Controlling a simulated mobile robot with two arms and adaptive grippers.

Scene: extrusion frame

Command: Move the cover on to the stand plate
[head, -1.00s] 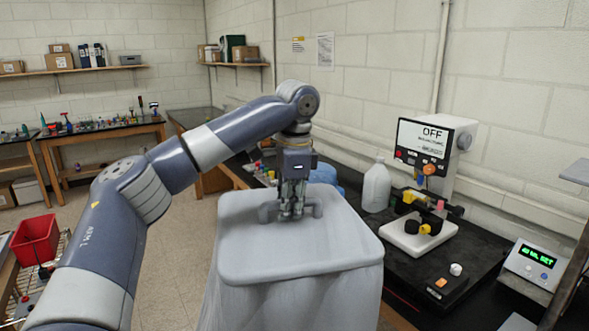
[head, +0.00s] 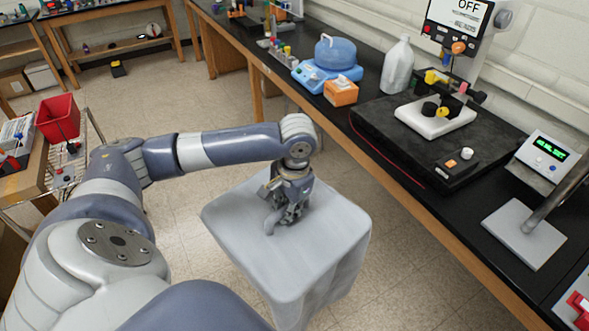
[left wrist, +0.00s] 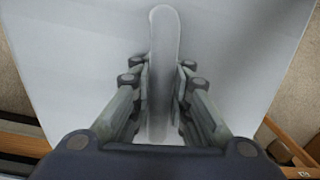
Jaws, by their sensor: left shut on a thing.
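The cover (head: 322,238) is a large light-grey box-like hood with a flat rounded top and draped-looking sides. It is in the lower middle of the head view, off the bench's front edge, with floor around it. My left gripper (head: 288,212) is shut on the bar handle (head: 270,226) on its top. In the left wrist view, the handle (left wrist: 160,60) runs between both fingers (left wrist: 160,98). The stand plate (head: 523,233) is a flat grey plate with a slanting rod, on the black bench at right; its top is bare. My right gripper is out of view.
The black bench (head: 440,205) runs diagonally along the wall. Near the stand plate are a box with a green display (head: 547,152), a black slab (head: 398,143) with a white-based device (head: 434,118), and a white jug (head: 397,66). A red bin (head: 58,118) stands at left.

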